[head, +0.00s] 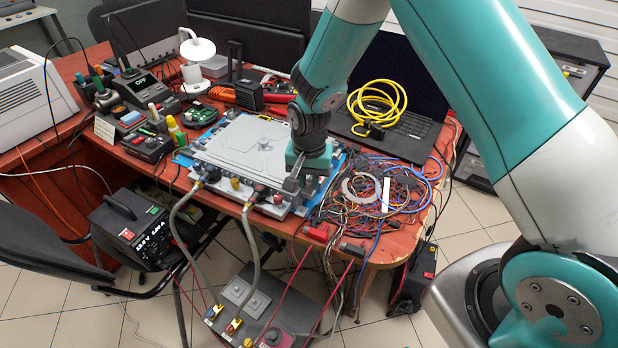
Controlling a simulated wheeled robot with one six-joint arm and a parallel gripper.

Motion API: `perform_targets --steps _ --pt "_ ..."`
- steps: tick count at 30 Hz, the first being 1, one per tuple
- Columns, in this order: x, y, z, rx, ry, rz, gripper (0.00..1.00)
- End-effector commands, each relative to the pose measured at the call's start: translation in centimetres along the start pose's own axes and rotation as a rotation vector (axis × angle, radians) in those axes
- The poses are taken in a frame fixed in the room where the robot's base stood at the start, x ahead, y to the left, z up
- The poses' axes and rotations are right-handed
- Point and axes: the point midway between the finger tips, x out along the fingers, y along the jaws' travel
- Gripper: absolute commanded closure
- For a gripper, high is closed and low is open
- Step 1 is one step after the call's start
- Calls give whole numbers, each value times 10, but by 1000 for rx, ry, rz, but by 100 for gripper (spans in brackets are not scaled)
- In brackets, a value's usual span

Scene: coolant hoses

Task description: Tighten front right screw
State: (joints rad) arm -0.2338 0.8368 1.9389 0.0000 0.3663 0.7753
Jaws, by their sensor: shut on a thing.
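A flat grey metal unit (240,146) lies on a blue mat (185,158) near the front edge of the red table. My gripper (291,184) points down at the unit's front right corner. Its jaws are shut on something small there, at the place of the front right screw. The screw itself is hidden by the jaws and too small to make out. Two grey hoses meet the unit's front side, the left hose (176,215) and the right hose (249,238). The right hose's end is close to the left of my gripper.
A tangle of thin wires (385,190) lies right of the unit. Behind it stand a laptop (412,132) and a coiled yellow cable (378,103). Bottles and a soldering station (143,88) crowd the left. A dark box (245,310) on the floor takes the hoses' lower ends.

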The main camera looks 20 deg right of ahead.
Motion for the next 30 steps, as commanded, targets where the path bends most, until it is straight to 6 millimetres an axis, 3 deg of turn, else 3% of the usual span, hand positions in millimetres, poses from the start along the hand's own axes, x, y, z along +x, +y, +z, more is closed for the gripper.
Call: perform_targets --steps 16,17,20,30 --pt "-1 -1 0 24 2 -2 100" --pt "-1 -1 0 24 2 -2 75" --pt "-1 0 0 24 1 -2 53" --pt "-4 0 0 23 2 -2 53"
